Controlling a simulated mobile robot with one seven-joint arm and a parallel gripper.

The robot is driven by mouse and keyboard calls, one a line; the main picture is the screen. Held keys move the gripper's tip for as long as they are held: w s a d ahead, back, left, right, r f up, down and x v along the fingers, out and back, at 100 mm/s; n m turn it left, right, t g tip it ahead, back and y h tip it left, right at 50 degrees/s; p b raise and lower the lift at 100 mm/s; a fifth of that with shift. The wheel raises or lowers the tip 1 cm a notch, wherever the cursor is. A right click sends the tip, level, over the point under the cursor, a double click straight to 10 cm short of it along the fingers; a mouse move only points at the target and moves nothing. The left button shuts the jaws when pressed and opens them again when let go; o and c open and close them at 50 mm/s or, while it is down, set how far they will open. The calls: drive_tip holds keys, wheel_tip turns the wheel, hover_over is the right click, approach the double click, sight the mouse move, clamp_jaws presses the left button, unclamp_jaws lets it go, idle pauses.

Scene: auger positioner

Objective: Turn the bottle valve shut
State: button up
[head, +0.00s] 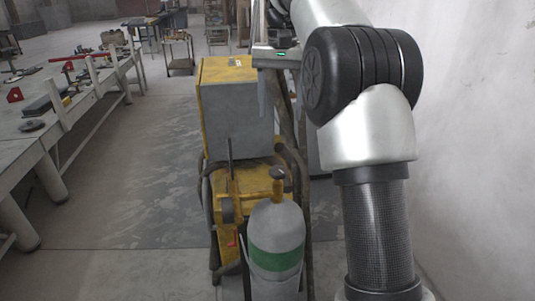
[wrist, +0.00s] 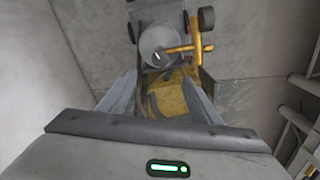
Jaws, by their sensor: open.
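The gas bottle (head: 276,250) is grey with a green band and stands upright at the front of the yellow cart in the head view. Its brass-coloured valve, topped by a dark round handwheel (head: 278,173), sits on the bottle's neck. The wrist view looks down on the rounded grey bottle top (wrist: 152,40), with a small valve part near its centre. My gripper (wrist: 160,80) is open and empty, its two fingers spread below the bottle top in that picture. In the head view my gripper (head: 275,100) hangs above and behind the valve, apart from it.
A yellow and grey welding machine (head: 238,110) stands on the yellow cart (head: 228,190) behind the bottle. A long workbench (head: 50,120) with tools is at the left. A bare wall (head: 470,130) rises at the right, close to my arm. The floor between bench and cart is clear.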

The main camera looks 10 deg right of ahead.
sight(278, 169)
drive_tip(key=f+b, duration=0.1)
drive_tip(key=f, duration=0.5)
drive_tip(key=f+b, duration=0.1)
drive_tip(key=f, duration=0.5)
drive_tip(key=w+f+b, duration=0.1)
drive_tip(key=f, duration=0.5)
drive_tip(key=shift+w+f+b, duration=0.1)
drive_tip(key=shift+f+b, duration=0.05)
drive_tip(key=shift+b, duration=0.2)
drive_tip(key=c, duration=1)
